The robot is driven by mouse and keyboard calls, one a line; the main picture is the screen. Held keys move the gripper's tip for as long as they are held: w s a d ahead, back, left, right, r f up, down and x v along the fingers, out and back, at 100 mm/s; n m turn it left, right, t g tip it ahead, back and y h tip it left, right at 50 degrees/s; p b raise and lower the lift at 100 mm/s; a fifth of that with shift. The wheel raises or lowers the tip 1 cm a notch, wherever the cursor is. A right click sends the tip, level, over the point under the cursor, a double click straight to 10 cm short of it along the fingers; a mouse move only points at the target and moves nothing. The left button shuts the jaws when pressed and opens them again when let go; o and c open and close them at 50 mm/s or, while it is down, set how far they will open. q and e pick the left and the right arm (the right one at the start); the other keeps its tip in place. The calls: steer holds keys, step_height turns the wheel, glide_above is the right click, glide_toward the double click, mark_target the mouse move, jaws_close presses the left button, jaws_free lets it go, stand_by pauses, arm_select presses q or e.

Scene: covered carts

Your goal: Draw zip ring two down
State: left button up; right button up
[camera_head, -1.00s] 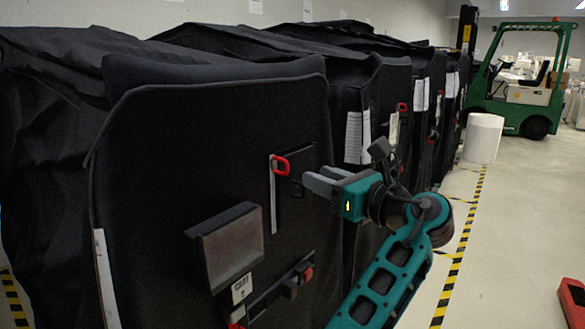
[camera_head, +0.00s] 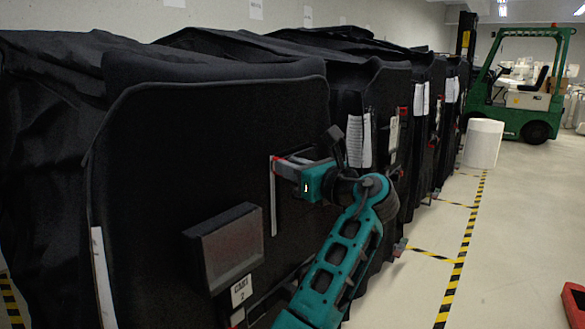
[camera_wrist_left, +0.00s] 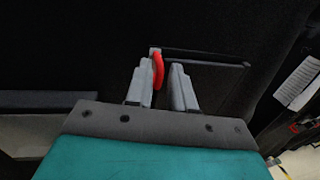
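The red zip ring (camera_head: 281,158) is at the top of a pale vertical zip strip (camera_head: 273,205) on the black cover front (camera_head: 200,140) of the nearest cart, labelled CART 2 (camera_head: 241,290). In the head view my left gripper (camera_head: 285,168) is at the ring and hides most of it. In the left wrist view the red ring (camera_wrist_left: 158,70) lies between the two grey fingers of the left gripper (camera_wrist_left: 161,75), close to the left finger. A dark gap shows to the right finger, so the gripper looks open around the ring. My right gripper is not in view.
More covered carts (camera_head: 425,110) stand in a row behind. A white bin (camera_head: 483,143) and a green forklift (camera_head: 525,90) stand farther back.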

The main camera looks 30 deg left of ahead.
arm_select(q)
jaws_close()
stand_by(1.1)
